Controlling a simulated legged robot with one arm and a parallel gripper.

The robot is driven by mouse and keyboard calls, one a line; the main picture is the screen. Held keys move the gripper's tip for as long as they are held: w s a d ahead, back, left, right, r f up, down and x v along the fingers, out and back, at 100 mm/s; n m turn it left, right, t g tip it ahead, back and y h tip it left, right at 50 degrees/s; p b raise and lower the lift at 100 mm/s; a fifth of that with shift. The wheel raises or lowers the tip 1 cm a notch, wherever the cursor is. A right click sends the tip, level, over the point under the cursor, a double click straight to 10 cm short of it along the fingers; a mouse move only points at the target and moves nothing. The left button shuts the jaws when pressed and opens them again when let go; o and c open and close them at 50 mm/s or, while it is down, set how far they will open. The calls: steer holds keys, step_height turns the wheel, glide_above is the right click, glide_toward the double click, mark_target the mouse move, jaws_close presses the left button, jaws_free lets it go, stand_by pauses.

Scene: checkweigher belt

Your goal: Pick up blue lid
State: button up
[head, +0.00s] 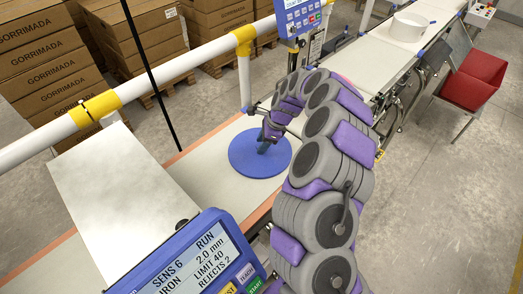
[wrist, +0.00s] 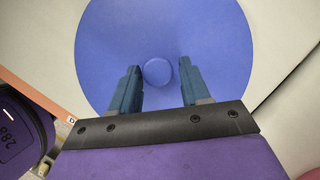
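The blue lid (head: 247,163) is a flat round disc lying on the pale belt in the head view. In the wrist view the lid (wrist: 160,30) fills the upper middle, with a small round knob (wrist: 158,72) at its centre. My gripper (head: 264,147) is over the lid, pointing down at it. In the wrist view my gripper (wrist: 157,82) is open, with one blue-grey finger on each side of the knob. Gaps show between the knob and both fingers. I cannot tell how far the fingertips are above the lid's surface.
A metal detector display (head: 205,262) and a grey sloped panel (head: 115,195) stand at the near left. A white and yellow rail (head: 190,62) runs behind the belt. A blue control box (head: 302,15) stands beyond the lid. A white pot (head: 407,27) sits farther along the line.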

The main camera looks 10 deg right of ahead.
steer(key=shift+a, duration=0.55)
steer(key=shift+c, duration=2.2)
steer(key=shift+d, duration=0.3)
steer(key=shift+c, duration=1.4)
steer(key=shift+d, duration=0.35)
steer(key=shift+c, duration=0.3)
steer(key=shift+a, duration=0.1)
